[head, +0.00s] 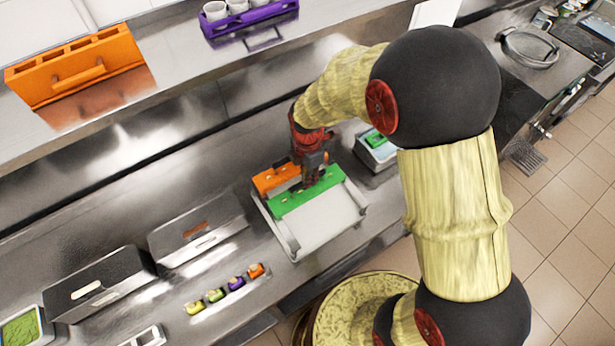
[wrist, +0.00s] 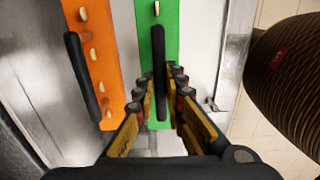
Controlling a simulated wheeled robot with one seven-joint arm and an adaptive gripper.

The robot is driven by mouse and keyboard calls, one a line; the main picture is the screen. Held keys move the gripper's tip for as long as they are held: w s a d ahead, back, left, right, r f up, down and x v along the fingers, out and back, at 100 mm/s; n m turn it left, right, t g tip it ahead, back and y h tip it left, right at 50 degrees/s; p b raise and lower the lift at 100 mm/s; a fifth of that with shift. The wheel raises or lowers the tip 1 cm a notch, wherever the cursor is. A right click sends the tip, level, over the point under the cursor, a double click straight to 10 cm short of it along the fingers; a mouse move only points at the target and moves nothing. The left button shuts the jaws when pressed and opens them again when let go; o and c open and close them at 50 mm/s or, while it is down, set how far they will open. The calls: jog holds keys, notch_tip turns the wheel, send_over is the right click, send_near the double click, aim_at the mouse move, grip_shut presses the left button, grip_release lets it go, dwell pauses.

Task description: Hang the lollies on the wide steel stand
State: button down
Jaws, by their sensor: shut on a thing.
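A green lolly holder bar (head: 305,193) with pale stick ends and a dark upright handle lies across the white tray (head: 332,222). It shows in the wrist view too (wrist: 157,30). My gripper (head: 312,180) is shut on that handle (wrist: 160,75), its fingers on either side. I cannot tell if the bar is raised off the tray. An orange bar (head: 272,179) of the same kind lies beside it, apart from my fingers, also in the wrist view (wrist: 101,60). Lollies beneath are hidden. Two steel box stands (head: 98,287) (head: 197,230) stand to the left; the farther-left one looks larger.
Several small coloured cups (head: 236,284) line the counter before the stands. A bin with green contents (head: 20,330) is at bottom left. A small container with a green top (head: 378,142) stands right of the tray. The shelf above carries an orange rack (head: 75,75) and a purple rack (head: 250,20).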

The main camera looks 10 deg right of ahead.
jog(key=c, duration=1.8)
grip_release()
jog(key=shift+o, duration=0.2)
notch_tip(320, 180, up, 12)
jog(key=s+d+m+t+b, duration=0.2)
jog(key=s+d+m+b, duration=0.3)
jog(key=s+m+b, duration=0.4)
jog(key=s+d+f+m+t+b, duration=0.1)
jog(key=s+d+m+t+b, duration=0.2)
jog(key=s+m+b, duration=0.5)
jog(key=s+d+m, duration=0.1)
jog(key=m, duration=0.4)
jog(key=shift+s+d+m+t+b, duration=0.2)
jog(key=shift+d+m+t+b, duration=0.1)
jog(key=shift+d+b, duration=0.05)
